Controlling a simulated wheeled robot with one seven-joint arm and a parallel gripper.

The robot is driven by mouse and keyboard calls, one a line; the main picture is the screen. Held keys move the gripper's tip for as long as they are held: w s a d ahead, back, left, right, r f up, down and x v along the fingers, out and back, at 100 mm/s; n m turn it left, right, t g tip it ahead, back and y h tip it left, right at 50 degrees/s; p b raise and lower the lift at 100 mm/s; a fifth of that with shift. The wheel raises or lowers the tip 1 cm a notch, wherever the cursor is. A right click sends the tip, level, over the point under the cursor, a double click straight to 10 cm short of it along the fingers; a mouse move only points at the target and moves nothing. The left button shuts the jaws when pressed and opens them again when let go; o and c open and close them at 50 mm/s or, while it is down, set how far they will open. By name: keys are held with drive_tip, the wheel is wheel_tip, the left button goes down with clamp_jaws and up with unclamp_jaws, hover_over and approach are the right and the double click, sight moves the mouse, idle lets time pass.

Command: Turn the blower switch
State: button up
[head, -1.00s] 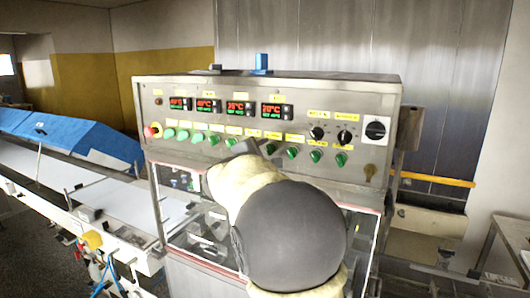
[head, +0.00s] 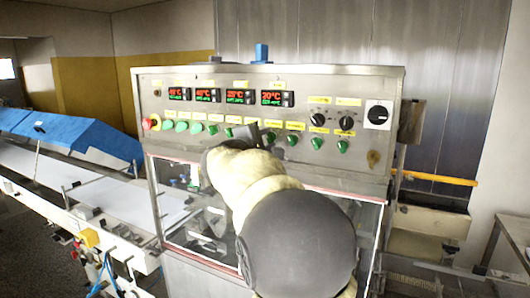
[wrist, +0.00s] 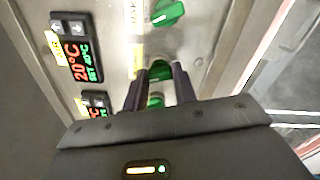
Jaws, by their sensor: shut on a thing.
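A grey metal control panel (head: 215,130) carries a row of green rotary switches under yellow labels. My gripper (head: 252,132) reaches the row near its middle and covers part of it. In the wrist view, my gripper (wrist: 159,72) is shut on a green switch (wrist: 160,68), with one dark finger on each side of it. Another green switch (wrist: 168,13) sits free beyond the fingertips, and a further one shows partly between the fingers. The label wording is too blurred to read, so I cannot tell which switch is the blower's.
Red and green temperature displays (head: 278,98) sit above the row. Black knobs (head: 318,119) and a black main switch (head: 378,114) are at right. A red emergency button (head: 146,124) is at far left. Clear guard panels lie below; a conveyor (head: 90,191) runs left.

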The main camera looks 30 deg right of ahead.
drive_tip(key=shift+o, duration=0.2)
drive_tip(key=m+b, duration=0.2)
drive_tip(key=b, duration=0.2)
drive_tip(key=m+b, duration=0.3)
drive_tip(key=b, duration=0.2)
drive_tip(key=shift+f+m+b, duration=0.3)
drive_tip(key=shift+f, duration=0.1)
drive_tip(key=m+b, duration=0.2)
drive_tip(key=shift+b, duration=0.4)
drive_tip(key=shift+r+m+b, duration=0.25)
drive_tip(key=shift+m+b, duration=0.6)
drive_tip(key=shift+m, duration=0.25)
drive_tip(key=shift+c, duration=0.2)
drive_tip(key=o, duration=1)
drive_tip(key=shift+r, duration=0.1)
drive_tip(key=b+v, duration=0.5)
drive_tip(key=v, duration=1.2)
drive_tip(key=shift+a, duration=0.2)
